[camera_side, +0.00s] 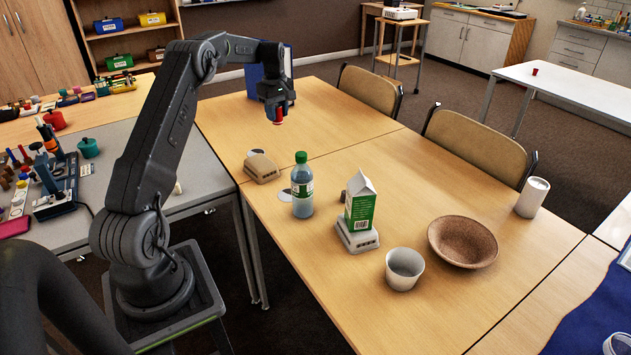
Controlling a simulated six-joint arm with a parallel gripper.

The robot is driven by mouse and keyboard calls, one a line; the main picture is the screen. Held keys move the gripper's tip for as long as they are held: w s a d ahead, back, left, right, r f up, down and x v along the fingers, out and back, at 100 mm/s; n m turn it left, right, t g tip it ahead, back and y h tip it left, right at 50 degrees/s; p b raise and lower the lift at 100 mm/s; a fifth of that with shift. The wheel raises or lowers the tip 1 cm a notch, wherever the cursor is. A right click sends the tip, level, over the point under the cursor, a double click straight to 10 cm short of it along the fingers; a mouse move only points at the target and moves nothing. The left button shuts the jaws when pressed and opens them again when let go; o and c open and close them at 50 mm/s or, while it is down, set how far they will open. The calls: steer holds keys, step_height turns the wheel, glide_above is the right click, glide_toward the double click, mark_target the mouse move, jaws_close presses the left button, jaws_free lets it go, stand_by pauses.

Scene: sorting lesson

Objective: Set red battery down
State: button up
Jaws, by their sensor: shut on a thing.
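My gripper (277,106) is at the end of my arm, above the far part of the wooden table (225,115). It is shut on the red battery (279,118), which hangs below the jaws. The battery's upper part is hidden by the fingers. There seems to be clear air between the battery and the tabletop, but the exact height is hard to tell.
On the table stand a beige block (261,167), a bottle (302,190), a milk carton (361,204) on a pale block (356,236), a white cup (404,269), a brown bowl (463,242) and a white cylinder (532,197). A blue binder (256,84) stands behind my gripper.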

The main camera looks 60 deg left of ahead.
step_height(320, 180, down, 11)
steer(key=w+d+f, duration=0.1)
steer(key=w+f, duration=0.1)
steer(key=w, duration=0.1)
steer(key=w+d+f, duration=0.2)
steer(key=w, duration=0.2)
steer(key=w+d+f, duration=0.2)
steer(key=w+f, duration=0.1)
steer(key=shift+w+f, duration=0.1)
steer(key=shift+w, duration=0.05)
steer(key=shift+f, duration=1.9)
steer(key=shift+f, duration=0.1)
steer(key=shift+f, duration=0.1)
steer(key=o, duration=1)
steer(key=shift+c, duration=0.2)
